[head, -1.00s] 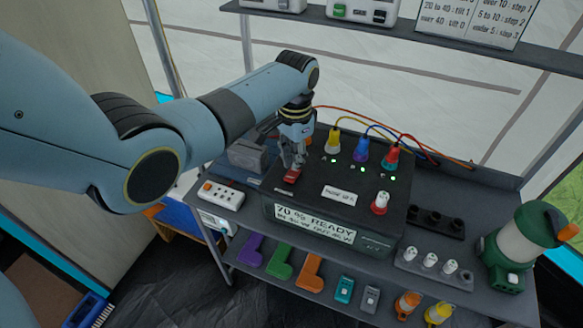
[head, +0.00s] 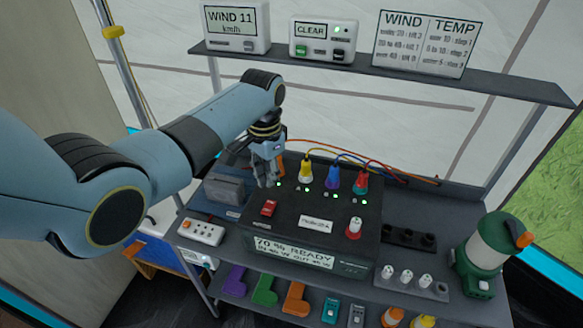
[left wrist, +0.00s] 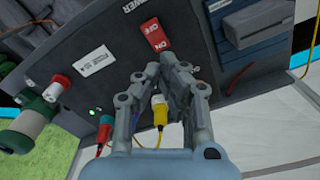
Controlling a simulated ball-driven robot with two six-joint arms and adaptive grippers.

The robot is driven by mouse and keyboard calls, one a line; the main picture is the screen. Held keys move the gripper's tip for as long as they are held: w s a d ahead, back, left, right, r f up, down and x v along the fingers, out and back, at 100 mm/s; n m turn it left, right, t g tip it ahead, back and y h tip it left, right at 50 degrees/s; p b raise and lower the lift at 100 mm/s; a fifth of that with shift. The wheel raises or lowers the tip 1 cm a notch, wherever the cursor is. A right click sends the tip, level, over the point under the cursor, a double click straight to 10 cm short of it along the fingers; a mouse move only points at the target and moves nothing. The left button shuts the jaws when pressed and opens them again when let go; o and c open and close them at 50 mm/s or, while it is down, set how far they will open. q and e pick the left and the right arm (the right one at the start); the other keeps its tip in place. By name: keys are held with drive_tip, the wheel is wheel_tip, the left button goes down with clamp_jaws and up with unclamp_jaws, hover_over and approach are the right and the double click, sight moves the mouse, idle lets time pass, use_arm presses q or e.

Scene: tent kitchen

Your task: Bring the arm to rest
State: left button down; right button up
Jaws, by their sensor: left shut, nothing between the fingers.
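My left gripper (head: 267,181) is shut and empty, just above the rear left part of the black power box (head: 308,257). It also shows in the left wrist view (left wrist: 163,60), where its fingertips come close to the red rocker switch (left wrist: 155,36). In the head view the red switch (head: 269,208) sits on the box top, in front of the fingertips and apart from them. The display on the box front reads 70 % READY. My left arm (head: 125,190) reaches in from the left. My right gripper is not in view.
Yellow (head: 306,172), blue (head: 333,177) and red (head: 360,182) plugs with cables stand on the box, right of the gripper. A red-and-white knob (head: 354,228) is nearer. A grey block (head: 224,190), a power strip (head: 200,231) and a green lantern (head: 488,250) flank it. A shelf (head: 370,69) crosses above.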

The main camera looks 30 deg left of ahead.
use_arm(q)
drive_tip(key=shift+s+f, duration=0.1)
drive_tip(key=shift+s, duration=0.15)
drive_tip(key=s+d+r+n+t, duration=0.1)
drive_tip(key=s+r, duration=0.3)
drive_tip(key=s, duration=0.4)
drive_tip(key=s+d+r+t+y, duration=0.1)
drive_tip(key=s+r, duration=0.4)
drive_tip(key=s, duration=0.4)
drive_tip(key=s+d+r+n+t, duration=0.15)
drive_tip(key=s+r, duration=0.25)
drive_tip(key=s, duration=0.4)
wheel_tip(320, 180, down, 36)
drive_tip(key=s+a+g+b, duration=0.1)
drive_tip(key=s+a+b, duration=0.15)
drive_tip(key=b, duration=0.95)
drive_tip(key=s+f+b, duration=0.4)
drive_tip(key=s+f, duration=0.2)
drive_tip(key=f, duration=0.4)
drive_tip(key=s+f+g+b, duration=0.1)
drive_tip(key=s+f+b, duration=0.3)
drive_tip(key=f, duration=0.6)
drive_tip(key=s+a+f+b, duration=0.1)
drive_tip(key=s+f+b, duration=0.3)
drive_tip(key=s+f, duration=0.4)
wheel_tip(320, 180, down, 2)
drive_tip(key=shift+s+f, duration=0.2)
drive_tip(key=shift+s, duration=0.15)
